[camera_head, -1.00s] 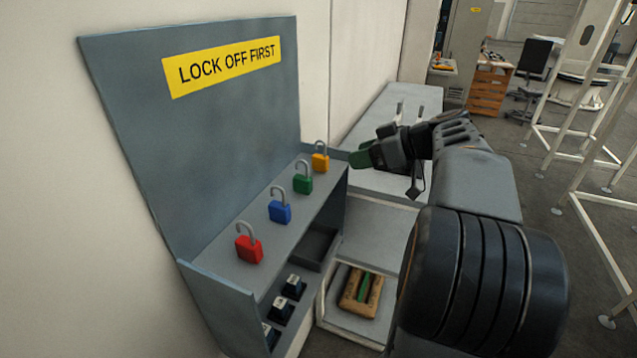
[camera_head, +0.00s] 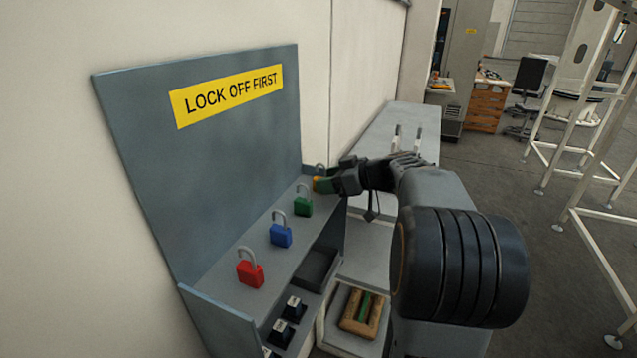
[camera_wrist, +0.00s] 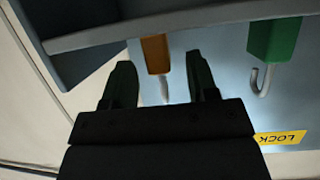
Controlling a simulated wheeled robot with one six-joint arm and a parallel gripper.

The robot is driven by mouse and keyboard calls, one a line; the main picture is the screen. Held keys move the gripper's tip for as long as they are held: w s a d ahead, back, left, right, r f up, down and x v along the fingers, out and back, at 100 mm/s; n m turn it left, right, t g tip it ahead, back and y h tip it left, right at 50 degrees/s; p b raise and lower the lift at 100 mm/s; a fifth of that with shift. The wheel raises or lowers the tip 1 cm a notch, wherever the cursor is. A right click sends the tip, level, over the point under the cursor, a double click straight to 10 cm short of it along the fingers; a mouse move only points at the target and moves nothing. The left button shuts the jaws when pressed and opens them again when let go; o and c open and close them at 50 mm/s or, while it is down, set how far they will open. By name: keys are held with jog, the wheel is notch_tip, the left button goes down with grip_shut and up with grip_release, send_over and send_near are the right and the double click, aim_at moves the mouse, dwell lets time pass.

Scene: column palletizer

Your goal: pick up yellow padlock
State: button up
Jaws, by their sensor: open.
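The yellow padlock (camera_head: 317,185) is the far one in the row on the grey shelf, mostly hidden by my gripper in the head view. In the wrist view it looks orange (camera_wrist: 155,52), with its thin shackle between my two fingers. My gripper (camera_wrist: 160,80) is open, with one finger on each side of the padlock, and the padlock body shows just beyond the fingertips. In the head view my gripper (camera_head: 335,176) reaches the far end of the shelf from the right. I cannot tell whether the fingers touch it.
A green padlock (camera_head: 303,206) stands close beside it, also in the wrist view (camera_wrist: 273,40). Blue (camera_head: 281,236) and red (camera_head: 250,273) padlocks stand nearer. A grey back panel (camera_head: 215,150) rises behind the shelf (camera_head: 222,272). A lower grey bench (camera_head: 408,122) lies beyond.

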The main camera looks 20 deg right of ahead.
jog(key=shift+x, duration=1.35)
grip_shut()
